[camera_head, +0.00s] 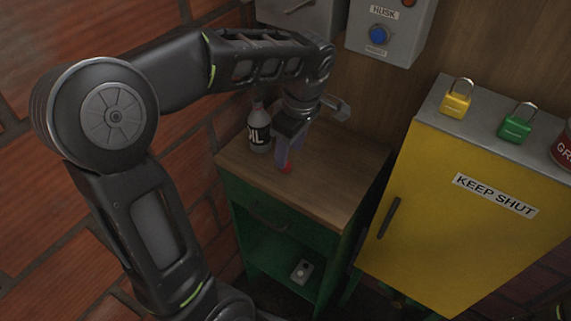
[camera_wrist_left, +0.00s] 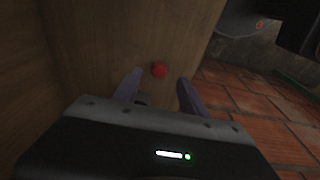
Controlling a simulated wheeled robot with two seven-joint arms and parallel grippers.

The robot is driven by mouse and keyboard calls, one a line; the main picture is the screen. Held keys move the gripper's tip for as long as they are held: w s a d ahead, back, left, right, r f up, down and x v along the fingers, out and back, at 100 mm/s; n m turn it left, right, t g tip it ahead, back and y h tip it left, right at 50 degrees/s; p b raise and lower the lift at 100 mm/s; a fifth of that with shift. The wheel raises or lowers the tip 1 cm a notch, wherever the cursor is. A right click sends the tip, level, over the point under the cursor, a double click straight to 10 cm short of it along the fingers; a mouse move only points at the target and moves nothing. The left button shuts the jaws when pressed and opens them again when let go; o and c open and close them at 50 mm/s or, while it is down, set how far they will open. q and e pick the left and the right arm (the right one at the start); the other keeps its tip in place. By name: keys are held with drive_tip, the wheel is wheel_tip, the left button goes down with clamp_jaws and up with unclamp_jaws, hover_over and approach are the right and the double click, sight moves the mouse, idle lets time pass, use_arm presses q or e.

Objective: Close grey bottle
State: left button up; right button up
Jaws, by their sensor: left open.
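The grey bottle (camera_head: 259,127) stands upright at the left back of the wooden top of a green cabinet, with a dark label. Its mouth is too small to make out. A small red cap-like piece (camera_head: 287,168) is on the wooden top; in the left wrist view the red piece (camera_wrist_left: 159,70) shows just beyond and between the fingertips. My left gripper (camera_head: 287,161) is open, pointing down over the red piece, to the right of the bottle. In the wrist view the left gripper (camera_wrist_left: 157,78) has its fingers apart. My right gripper is out of view.
The green cabinet (camera_head: 238,212) has an open lower shelf with a small grey object (camera_head: 301,271). A yellow cabinet (camera_head: 465,210) at right carries a yellow padlock (camera_head: 455,104), a green padlock (camera_head: 515,127) and a red can (camera_head: 565,148). A brick wall borders the left.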

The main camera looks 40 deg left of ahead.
use_arm(q)
drive_tip(key=f, duration=0.2)
drive_tip(key=a+f, duration=0.1)
drive_tip(key=f, duration=0.1)
drive_tip(key=shift+f+p, duration=0.2)
drive_tip(key=shift+p, duration=0.15)
drive_tip(key=shift+c, duration=0.3)
clamp_jaws()
